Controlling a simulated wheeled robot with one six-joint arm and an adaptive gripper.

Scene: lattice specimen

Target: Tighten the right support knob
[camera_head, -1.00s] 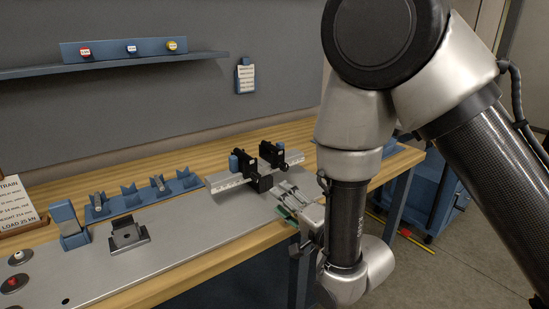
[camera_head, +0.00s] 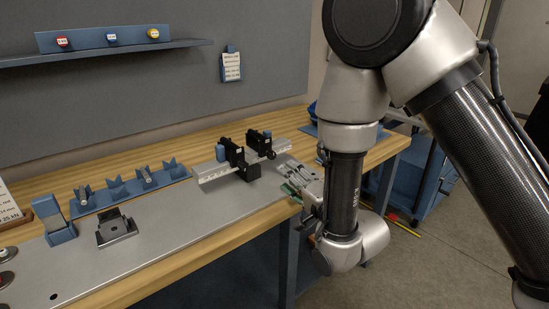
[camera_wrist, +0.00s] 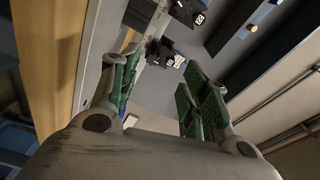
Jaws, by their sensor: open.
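A pale scaled rail (camera_head: 208,174) lies across the back of the metal bench plate and carries two black supports with blue parts. The right support (camera_head: 258,141) has a small dark round knob (camera_head: 271,155) at its front right. The left support (camera_head: 233,154) stands beside it, with a black block in front. My gripper (camera_head: 285,176) is right of and in front of the supports, apart from them. In the wrist view my gripper (camera_wrist: 158,85) is open and empty, its green pads spread. Tagged black parts (camera_wrist: 165,57) show beyond the fingertips; I cannot tell which support they belong to.
A small dark fixture (camera_head: 116,231) and a blue rack (camera_head: 130,187) with several notched holders sit to the left. A blue shelf (camera_head: 110,54) hangs on the wall behind. A blue cart (camera_head: 410,185) stands past the bench's right end.

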